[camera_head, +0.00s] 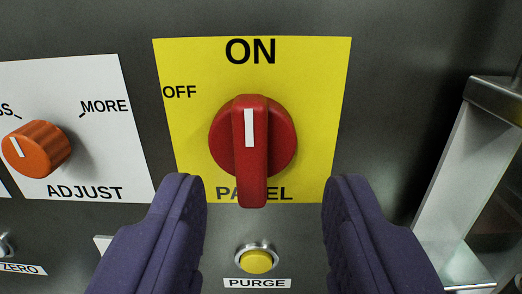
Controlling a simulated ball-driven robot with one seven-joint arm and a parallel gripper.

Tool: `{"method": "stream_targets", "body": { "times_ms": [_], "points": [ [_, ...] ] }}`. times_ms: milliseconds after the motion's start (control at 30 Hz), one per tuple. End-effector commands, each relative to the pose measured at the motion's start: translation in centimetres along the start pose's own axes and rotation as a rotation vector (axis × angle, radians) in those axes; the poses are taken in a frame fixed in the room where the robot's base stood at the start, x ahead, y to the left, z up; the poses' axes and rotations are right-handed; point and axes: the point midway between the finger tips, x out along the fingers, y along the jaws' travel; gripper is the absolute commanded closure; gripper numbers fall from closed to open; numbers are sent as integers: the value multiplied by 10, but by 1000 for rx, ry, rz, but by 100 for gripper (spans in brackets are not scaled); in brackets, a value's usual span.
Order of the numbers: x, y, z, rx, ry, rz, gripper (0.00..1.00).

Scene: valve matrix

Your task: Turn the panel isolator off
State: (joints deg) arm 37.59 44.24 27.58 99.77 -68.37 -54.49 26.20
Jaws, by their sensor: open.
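The panel isolator is a red rotary knob (253,150) on a yellow plate (320,80) in the middle of the head view. Its raised handle stands upright, and its white mark points up at the word ON. The word OFF is at the upper left of the plate. The handle hides part of the word PANEL below. My gripper (264,190) is open, with one purple finger at the lower left of the knob and one at the lower right. A clear gap shows between each finger and the red handle. Nothing is between the fingertips except the view of the handle's lower end.
An orange ADJUST knob (37,149) on a white plate (100,150) is at the left. A yellow PURGE button (257,261) is below the isolator. A metal handle or bracket (462,170) sticks out at the right. Bare grey panel (400,60) lies between.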

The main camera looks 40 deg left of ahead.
Motion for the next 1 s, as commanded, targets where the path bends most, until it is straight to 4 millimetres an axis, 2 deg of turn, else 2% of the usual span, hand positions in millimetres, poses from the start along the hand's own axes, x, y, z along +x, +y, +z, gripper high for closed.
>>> {"method": "stream_targets", "body": {
  "times_ms": [100,300,600,667,800,1000],
  "points": [
    [24,-2,1,-1,3,-4,55],
    [47,-1,0,-1,0,-1,55],
    [52,-1,-1,-2,0,0,55],
    [51,-1,-1,-2,0,0,67],
    [51,-1,-1,-2,0,0,99],
    [51,-1,-1,-5,0,0,100]
  ]
}}
